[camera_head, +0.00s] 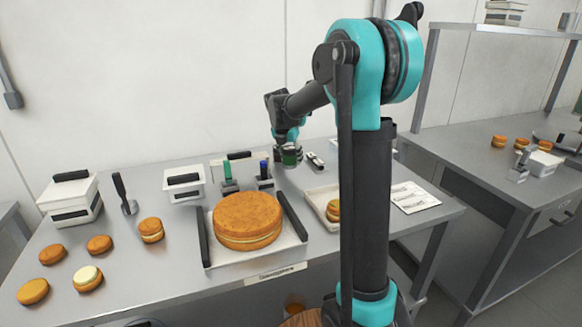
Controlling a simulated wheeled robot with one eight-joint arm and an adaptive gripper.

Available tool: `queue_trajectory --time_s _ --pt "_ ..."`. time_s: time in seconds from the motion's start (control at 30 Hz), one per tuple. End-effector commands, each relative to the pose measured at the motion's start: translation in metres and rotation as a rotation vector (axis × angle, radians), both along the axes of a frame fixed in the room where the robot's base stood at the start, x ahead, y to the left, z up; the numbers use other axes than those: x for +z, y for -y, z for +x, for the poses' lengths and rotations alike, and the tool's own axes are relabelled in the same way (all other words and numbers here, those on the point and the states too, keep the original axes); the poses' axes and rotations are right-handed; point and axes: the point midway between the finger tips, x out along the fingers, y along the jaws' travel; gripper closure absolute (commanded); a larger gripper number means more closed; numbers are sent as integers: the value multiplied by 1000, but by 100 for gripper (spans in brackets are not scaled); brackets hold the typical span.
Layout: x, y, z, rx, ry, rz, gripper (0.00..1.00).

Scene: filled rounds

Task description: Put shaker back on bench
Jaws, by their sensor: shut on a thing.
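My gripper (288,149) is at the back of the metal bench (180,250), right of the middle. It is shut on the shaker (289,157), a small dark green cylinder that looks upright. The shaker shows just below the gripper, with its upper part hidden by the fingers. I cannot tell whether its base touches the bench top or hangs slightly above it.
A large filled cake (247,220) sits on a tray with dark handles. A small tray (322,203) holds a round at right. Several rounds, a spatula (124,195) and white boxes (70,195) occupy the left.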

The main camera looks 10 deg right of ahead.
Motion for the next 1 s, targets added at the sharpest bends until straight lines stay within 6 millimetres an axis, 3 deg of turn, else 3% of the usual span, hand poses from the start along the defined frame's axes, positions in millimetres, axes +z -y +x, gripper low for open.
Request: queue_trajectory --time_s 0.37,0.73,0.77,0.9,1.0 --pt "-38 0 0 0 0 0 87" --pt "-43 0 0 0 0 0 87" --pt "-42 0 0 0 0 0 51" --pt "-42 0 0 0 0 0 34" --pt "-42 0 0 0 0 0 34"
